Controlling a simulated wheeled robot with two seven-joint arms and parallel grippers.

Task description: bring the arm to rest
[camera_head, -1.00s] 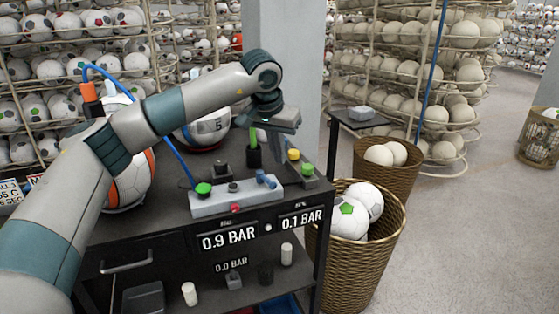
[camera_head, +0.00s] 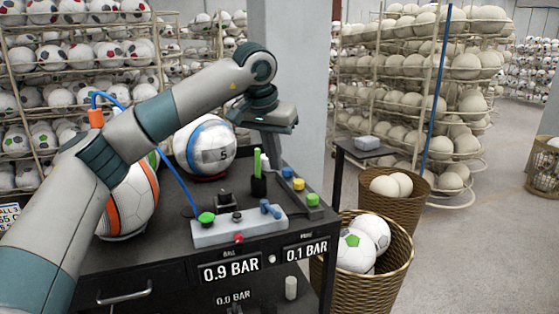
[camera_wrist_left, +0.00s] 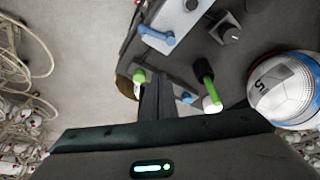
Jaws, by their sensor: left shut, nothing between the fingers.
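My left gripper (camera_head: 274,150) hangs from the arm above the back right part of the black bench, behind the green stick, with its fingers pointing down. In the left wrist view its dark fingers (camera_wrist_left: 158,96) are together, with nothing between them. The green stick (camera_head: 257,163) stands in a dark holder below and beside the gripper, apart from it. It also shows in the left wrist view (camera_wrist_left: 208,88), right of the fingers. My right gripper is in neither view.
A grey control box (camera_head: 240,230) with a green button and blue lever sits on the bench (camera_head: 165,248). A ball marked 5 (camera_head: 205,147) and an orange-striped ball (camera_head: 133,200) stand behind and left. A wicker basket (camera_head: 365,285) of balls stands right of the bench.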

